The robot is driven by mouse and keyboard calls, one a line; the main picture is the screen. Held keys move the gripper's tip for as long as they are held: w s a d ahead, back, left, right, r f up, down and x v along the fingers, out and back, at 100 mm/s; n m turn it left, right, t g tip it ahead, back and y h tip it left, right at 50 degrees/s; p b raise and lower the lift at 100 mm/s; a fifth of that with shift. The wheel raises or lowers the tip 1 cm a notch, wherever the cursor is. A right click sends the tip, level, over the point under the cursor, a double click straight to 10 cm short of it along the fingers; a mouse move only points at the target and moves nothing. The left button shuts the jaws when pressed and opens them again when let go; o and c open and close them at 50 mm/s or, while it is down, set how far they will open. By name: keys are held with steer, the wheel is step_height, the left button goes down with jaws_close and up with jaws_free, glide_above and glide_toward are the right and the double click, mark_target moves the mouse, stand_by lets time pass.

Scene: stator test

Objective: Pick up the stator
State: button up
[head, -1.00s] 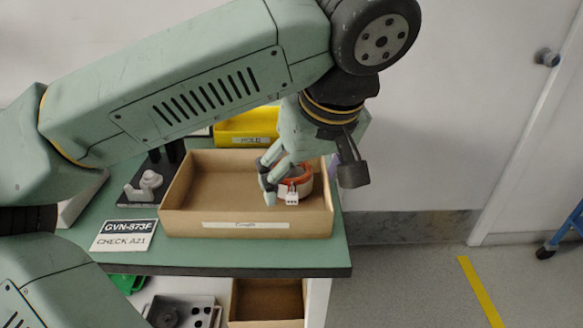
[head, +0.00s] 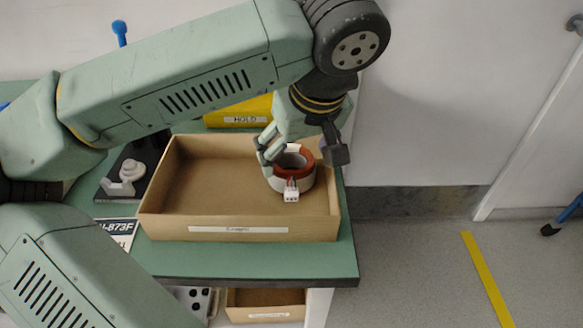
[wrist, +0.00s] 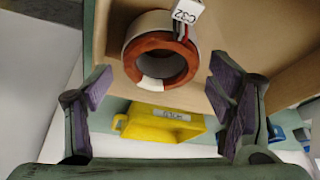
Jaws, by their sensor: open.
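The stator (head: 306,181) is a short ring with a pale outer wall, red-brown windings and a white connector at its front. It sits upright in the right part of a cardboard box (head: 155,222). In the head view my gripper (head: 272,155) is at the stator's back left, its fingers close to the rim; I cannot tell whether they touch it. In the wrist view my gripper (wrist: 160,92) is open, with purple-padded fingers wide apart. The stator (wrist: 135,60) shows ahead between them, with its connector marked C32. Its far side is partly hidden in the head view.
A yellow HOLD bin (head: 240,112) stands behind the box and also shows in the wrist view (wrist: 160,128). A dark stand with a white part (head: 128,172) is left of the box. The box walls surround the stator; the box's left half is empty.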

mark_target(292, 163)
steer(key=x, duration=0.4)
steer(key=shift+f+p, duration=0.3)
steer(key=shift+f, duration=0.05)
steer(key=c, duration=1.5)
steer(key=shift+r, duration=0.1)
steer(key=shift+c, duration=0.4)
steer(key=shift+w+r, duration=0.1)
